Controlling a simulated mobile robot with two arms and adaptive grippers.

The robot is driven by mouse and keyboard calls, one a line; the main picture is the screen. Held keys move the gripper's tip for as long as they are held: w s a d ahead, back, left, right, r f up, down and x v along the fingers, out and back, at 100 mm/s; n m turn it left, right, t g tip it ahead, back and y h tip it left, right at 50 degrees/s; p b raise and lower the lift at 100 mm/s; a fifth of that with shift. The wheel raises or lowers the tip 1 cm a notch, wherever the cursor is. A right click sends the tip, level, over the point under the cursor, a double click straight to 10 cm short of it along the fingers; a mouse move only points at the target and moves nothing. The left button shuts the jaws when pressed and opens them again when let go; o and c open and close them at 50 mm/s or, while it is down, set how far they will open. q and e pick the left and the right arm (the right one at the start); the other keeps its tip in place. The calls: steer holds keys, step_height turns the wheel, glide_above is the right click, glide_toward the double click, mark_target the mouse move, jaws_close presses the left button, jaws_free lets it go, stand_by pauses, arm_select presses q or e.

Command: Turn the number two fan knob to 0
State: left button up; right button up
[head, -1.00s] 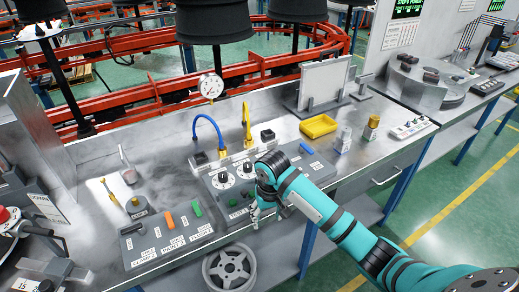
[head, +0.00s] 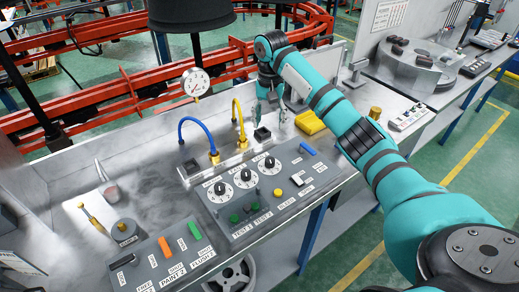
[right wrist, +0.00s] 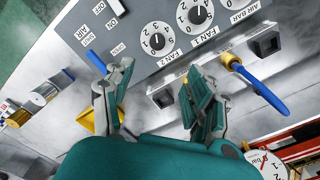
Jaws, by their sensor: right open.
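The number two fan knob (head: 269,162) is the rightmost of three round white dials with black centres on the grey control panel (head: 300,185). In the right wrist view this knob (right wrist: 157,41) is beside its FAN 2 label, with numbers around it; its exact setting is hard to read. My right gripper (head: 270,95) is above the back of the bench, behind the panel and pointing down. Its two fingers (right wrist: 160,72) are apart with nothing between them, and the knob is clear of them. My left gripper is not in view.
A blue hose (head: 205,122) and a yellow hose (head: 238,118) rise behind the dials, close to my right gripper. A yellow tray (head: 311,122) lies to the right, partly behind my arm. A switch box (head: 165,262) with orange and green switches is at the front left.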

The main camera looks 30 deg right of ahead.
steer(key=p, duration=0.2)
glide_above(270, 160)
step_height(270, 160, down, 6)
step_height(270, 160, down, 9)
steer(key=shift+f, duration=0.1)
steer(key=shift+w+f, duration=0.1)
steer(key=shift+f, duration=0.35)
jaws_close()
arm_select(q)
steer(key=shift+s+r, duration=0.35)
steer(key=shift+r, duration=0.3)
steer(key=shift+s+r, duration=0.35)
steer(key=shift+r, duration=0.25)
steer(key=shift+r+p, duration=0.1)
steer(key=shift+p, duration=0.25)
